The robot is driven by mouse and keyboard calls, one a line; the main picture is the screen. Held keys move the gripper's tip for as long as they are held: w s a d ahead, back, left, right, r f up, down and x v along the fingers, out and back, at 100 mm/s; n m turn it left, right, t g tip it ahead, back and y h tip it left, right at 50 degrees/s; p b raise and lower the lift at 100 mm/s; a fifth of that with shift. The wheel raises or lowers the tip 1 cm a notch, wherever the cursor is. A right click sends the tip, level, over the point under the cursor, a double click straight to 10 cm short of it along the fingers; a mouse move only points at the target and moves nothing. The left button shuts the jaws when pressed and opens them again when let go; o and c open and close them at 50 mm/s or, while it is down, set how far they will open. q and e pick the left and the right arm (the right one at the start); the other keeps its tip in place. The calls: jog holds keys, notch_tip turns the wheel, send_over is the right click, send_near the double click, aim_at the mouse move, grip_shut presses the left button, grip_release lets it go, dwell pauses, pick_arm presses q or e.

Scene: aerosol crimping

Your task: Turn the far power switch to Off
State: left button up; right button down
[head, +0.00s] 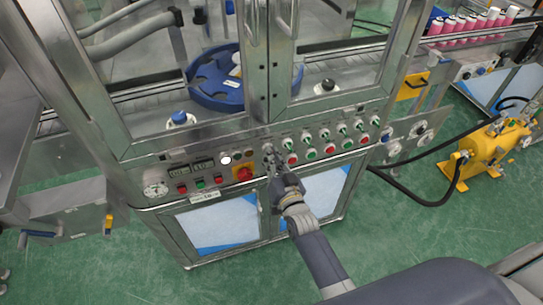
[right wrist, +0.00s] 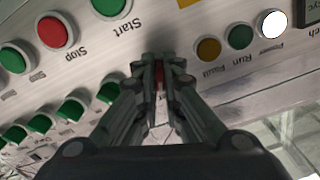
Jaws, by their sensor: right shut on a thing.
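My right gripper (head: 268,152) is at the machine's front control panel (head: 215,185), just right of the lamps. In the right wrist view its fingers (right wrist: 160,65) are closed around a small knob with a red part (right wrist: 159,78), which appears to be the power switch. The fingers hide most of it, so I cannot tell which way it points. It lies in line with a row of green selector knobs (right wrist: 75,107). My left gripper is not in view.
A white-lit power lamp (right wrist: 273,24) sits beside green and amber lamps. A red-and-yellow emergency knob (head: 243,174) is close left of the gripper. Green and red buttons (head: 310,155) fill the panel to the right. Glass doors (head: 330,50) rise above.

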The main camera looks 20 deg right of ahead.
jog(key=shift+n+p, duration=0.35)
jog(key=shift+n, duration=4.55)
jog(key=c, duration=1.7)
grip_release()
jog(key=s, duration=1.2)
jog(key=shift+d, duration=0.2)
